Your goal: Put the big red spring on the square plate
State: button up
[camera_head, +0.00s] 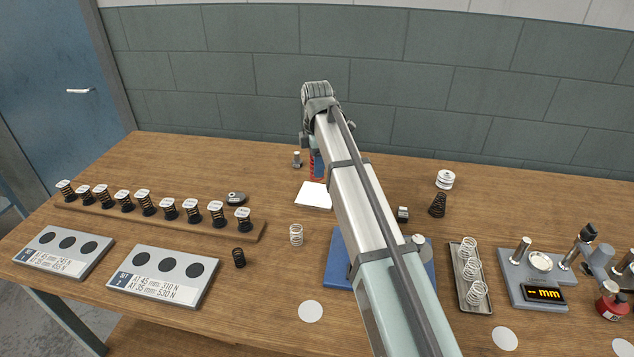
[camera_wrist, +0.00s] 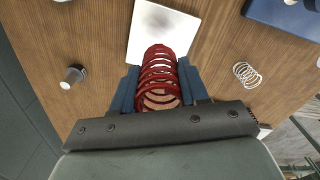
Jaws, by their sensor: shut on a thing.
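The big red spring (camera_wrist: 160,76) is between the two blue fingers of my gripper (camera_wrist: 159,88), which is shut on it. In the wrist view its far end overlaps the near edge of the white square plate (camera_wrist: 166,25). In the head view a little red of the spring (camera_head: 312,161) shows beside my gripper (camera_head: 317,163), at the back edge of the square plate (camera_head: 313,197). The plate's visible top is bare. The fingers hide part of the spring, and I cannot tell its height above the table.
A small metal post (camera_head: 297,160) stands left of my gripper. A pale spring (camera_head: 296,235) stands in front of the plate, and a blue block (camera_head: 338,270) lies under my arm. A wooden rack (camera_head: 180,222) of several springs is at left. A dark spring (camera_head: 438,205) stands at right.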

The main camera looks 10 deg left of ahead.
jog(key=shift+f, duration=2.95)
jog(key=shift+f, duration=0.1)
jog(key=o, duration=1.2)
jog(key=shift+c, duration=0.2)
notch_tip(320, 180, up, 12)
